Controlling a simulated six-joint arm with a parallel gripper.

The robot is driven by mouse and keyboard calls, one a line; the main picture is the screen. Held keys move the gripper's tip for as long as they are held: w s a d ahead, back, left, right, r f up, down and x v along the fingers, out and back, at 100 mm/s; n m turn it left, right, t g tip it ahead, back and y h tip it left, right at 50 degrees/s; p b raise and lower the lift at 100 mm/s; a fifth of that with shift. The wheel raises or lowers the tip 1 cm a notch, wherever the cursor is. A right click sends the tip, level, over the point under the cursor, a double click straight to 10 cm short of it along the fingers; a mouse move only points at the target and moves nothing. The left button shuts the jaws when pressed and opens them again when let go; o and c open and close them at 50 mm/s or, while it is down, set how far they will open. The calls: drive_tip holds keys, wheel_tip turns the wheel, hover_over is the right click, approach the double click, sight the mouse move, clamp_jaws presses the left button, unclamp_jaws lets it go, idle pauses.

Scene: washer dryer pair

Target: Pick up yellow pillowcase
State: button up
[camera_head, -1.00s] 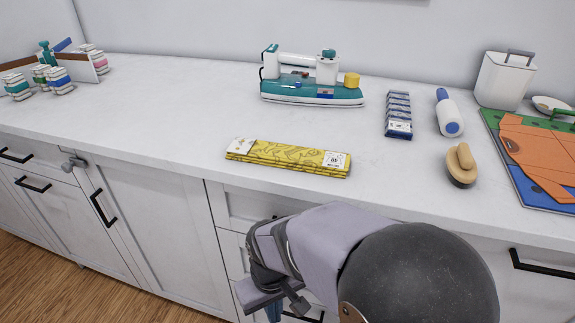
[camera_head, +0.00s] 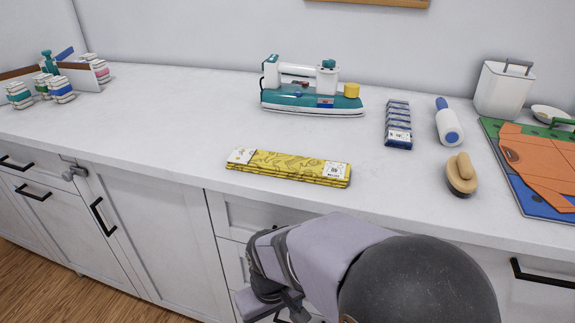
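The yellow pillowcase (camera_head: 290,167) lies folded flat on the white countertop, near its front edge in the middle of the view. It has a yellow pattern and white label patches at both ends. My gripper (camera_head: 262,306) is low in front of the cabinet, below the counter edge and apart from the pillowcase. Only part of it shows at the bottom, and its fingertips cannot be made out clearly. Nothing covers the pillowcase.
A teal and white iron (camera_head: 311,88) stands behind the pillowcase. To the right are stacked blue packs (camera_head: 398,124), a white bottle (camera_head: 448,124), a wooden brush (camera_head: 461,175) and an orange garment (camera_head: 541,163) on a board.

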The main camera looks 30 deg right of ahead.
wheel_tip(320, 180, up, 38)
drive_tip(key=n+p, duration=0.9)
drive_tip(key=p, duration=2.1)
hover_over(287, 163)
drive_tip(key=shift+w+d+r, duration=0.1)
drive_tip(key=shift+f, duration=1.1)
drive_tip(key=shift+f+p, duration=0.85)
drive_tip(key=shift+f, duration=1.75)
